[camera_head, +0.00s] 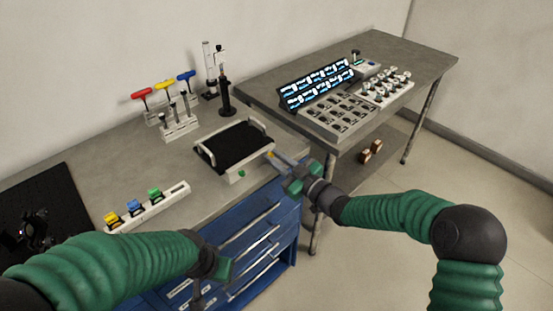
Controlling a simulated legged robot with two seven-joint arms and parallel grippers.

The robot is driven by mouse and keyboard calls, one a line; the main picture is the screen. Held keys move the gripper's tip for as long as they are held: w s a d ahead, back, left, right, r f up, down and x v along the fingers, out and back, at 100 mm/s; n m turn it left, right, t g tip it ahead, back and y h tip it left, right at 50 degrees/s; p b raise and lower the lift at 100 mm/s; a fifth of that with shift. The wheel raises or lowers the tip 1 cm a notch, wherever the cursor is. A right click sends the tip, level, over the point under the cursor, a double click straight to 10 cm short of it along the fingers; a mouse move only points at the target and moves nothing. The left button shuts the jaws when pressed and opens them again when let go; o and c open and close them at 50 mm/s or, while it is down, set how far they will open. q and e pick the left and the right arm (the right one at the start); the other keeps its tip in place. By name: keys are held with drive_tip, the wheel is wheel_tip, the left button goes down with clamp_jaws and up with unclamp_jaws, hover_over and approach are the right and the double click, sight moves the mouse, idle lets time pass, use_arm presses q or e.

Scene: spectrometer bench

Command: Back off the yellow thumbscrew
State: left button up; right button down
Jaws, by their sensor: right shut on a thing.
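A white, black-topped device (236,147) with raised side rails stands on the grey bench near its right end. The yellow thumbscrew (269,154) shows as a small yellow spot at the device's right side, partly hidden by my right gripper's fingertips. My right gripper (274,155) reaches in from the right and is shut on the yellow thumbscrew. A green knob (241,173) sits on the device's front side. My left gripper (197,296) hangs low in front of the blue drawers, apart from the device; its jaw opening is unclear.
A white strip with yellow, blue and green blocks (150,206) lies left of the device. Red, yellow and blue T-handled tools (165,86) stand in a rack behind. Blue drawers (262,235) are below the bench. A second table (420,58) holds trays at right.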

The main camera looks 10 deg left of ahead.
drive_tip(key=shift+f+n+b, duration=0.15)
drive_tip(key=shift+n+b, duration=0.45)
drive_tip(key=shift+b, duration=0.3)
drive_tip(key=n+b, duration=0.3)
drive_tip(key=b, duration=0.1)
drive_tip(key=n+b, duration=0.7)
drive_tip(key=b, duration=0.1)
drive_tip(key=shift+f+n+b, duration=0.25)
drive_tip(key=shift+n+b, duration=0.05)
drive_tip(key=shift+b, duration=0.1)
drive_tip(key=n+b, duration=0.9)
drive_tip(key=b, duration=0.2)
drive_tip(key=shift+s+a+f+n, duration=0.1)
drive_tip(key=shift+f+n, duration=0.1)
drive_tip(key=shift+n, duration=0.2)
drive_tip(key=n+b, duration=0.2)
drive_tip(key=shift+n, duration=0.4)
drive_tip(key=shift+r+n+b, duration=0.15)
drive_tip(key=shift+n+b, duration=0.55)
drive_tip(key=shift+b, duration=0.05)
drive_tip(key=shift+r, duration=0.1)
